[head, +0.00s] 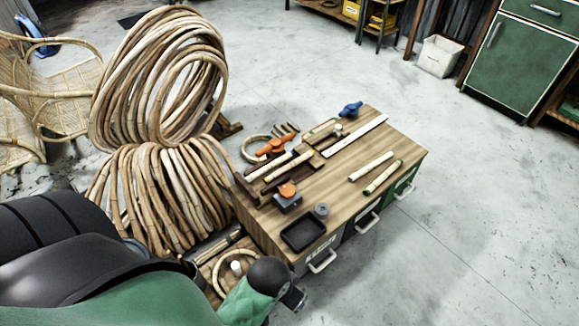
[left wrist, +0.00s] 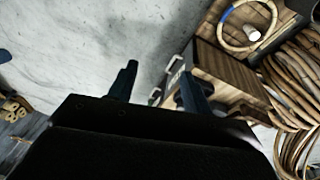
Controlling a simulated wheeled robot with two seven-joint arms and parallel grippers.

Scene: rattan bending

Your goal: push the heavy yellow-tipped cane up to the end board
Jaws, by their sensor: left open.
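A pale cane (head: 289,167) with a yellowish end lies in a dark wooden jig on the bench top (head: 345,206). A dark upright board (head: 245,190) at the jig's left end looks like the end board. A gap between cane and board is too small to judge. Two more short canes, one plain (head: 371,166) and one with green ends (head: 383,177), lie to the right. My left gripper (head: 293,298) is low in front of the bench, away from the canes. Its fingers are apart and empty in the left wrist view (left wrist: 156,75). My right gripper is out of view.
An orange-topped block (head: 287,197), a black tray (head: 303,234), a grey cup (head: 321,210), an orange clamp (head: 275,147), a blue tool (head: 350,109) and a steel ruler (head: 355,136) crowd the bench. Large rattan coils (head: 160,85) stand to the left. Floor at right is clear.

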